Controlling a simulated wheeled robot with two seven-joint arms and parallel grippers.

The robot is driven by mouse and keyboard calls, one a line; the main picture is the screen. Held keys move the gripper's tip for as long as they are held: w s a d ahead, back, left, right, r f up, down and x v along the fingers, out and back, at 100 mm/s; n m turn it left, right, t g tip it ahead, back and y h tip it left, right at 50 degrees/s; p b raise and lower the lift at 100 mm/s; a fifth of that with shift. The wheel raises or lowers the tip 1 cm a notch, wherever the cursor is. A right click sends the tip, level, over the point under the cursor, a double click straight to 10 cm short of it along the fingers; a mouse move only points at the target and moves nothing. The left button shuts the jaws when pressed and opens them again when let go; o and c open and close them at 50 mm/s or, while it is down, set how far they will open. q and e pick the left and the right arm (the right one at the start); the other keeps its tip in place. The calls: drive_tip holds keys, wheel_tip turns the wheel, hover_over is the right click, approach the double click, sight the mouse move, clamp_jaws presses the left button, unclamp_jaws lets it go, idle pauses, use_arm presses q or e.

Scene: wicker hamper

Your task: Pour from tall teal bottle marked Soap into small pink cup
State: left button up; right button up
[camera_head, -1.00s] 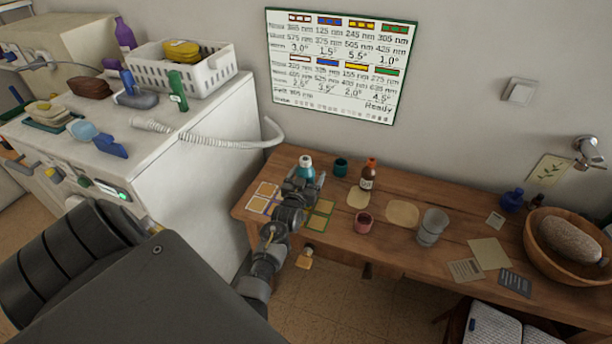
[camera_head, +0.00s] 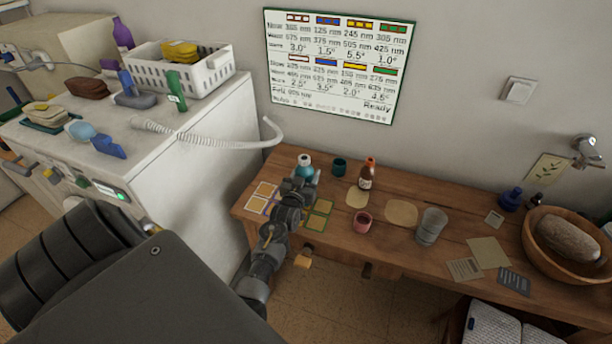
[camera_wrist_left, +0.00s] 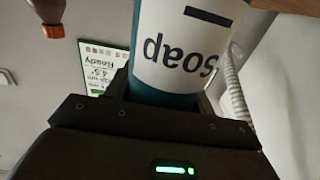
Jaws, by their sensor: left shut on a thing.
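The tall teal bottle (camera_head: 305,166) with a white cap stands upright at the left end of the wooden table. My left gripper (camera_head: 303,184) is shut around it. In the left wrist view the bottle (camera_wrist_left: 185,45) sits between the fingers, its white label reading "Soap" upside down. Whether its base touches the table is hidden. The small pink cup (camera_head: 362,222) stands upright near the table's front edge, right of the gripper and apart from it. My right gripper is not in view.
A dark teal cup (camera_head: 340,167) and a brown bottle (camera_head: 367,174) stand right of the teal bottle. A clear glass (camera_head: 431,226) is right of the pink cup. Square tiles (camera_head: 265,190) lie by the gripper. A white machine (camera_head: 200,165) stands left of the table.

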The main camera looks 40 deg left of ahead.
sight(299, 171)
use_arm(q)
drive_tip(key=shift+r, duration=0.45)
drive_tip(key=s+r, duration=0.1)
drive_tip(key=r, duration=0.1)
drive_tip(key=s+r, duration=0.1)
drive_tip(key=r, duration=0.1)
drive_tip(key=s+r, duration=0.2)
drive_tip(key=shift+d+r+b, duration=0.2)
drive_tip(key=shift+r+b, duration=0.05)
drive_tip(key=shift+b, duration=0.1)
drive_tip(key=s+d+r+b, duration=0.1)
drive_tip(key=s+r, duration=0.4)
drive_tip(key=s, duration=0.5)
drive_tip(key=shift+r, duration=0.15)
drive_tip(key=o, duration=0.7)
drive_tip(key=shift+c, duration=0.2)
drive_tip(key=c, duration=0.7)
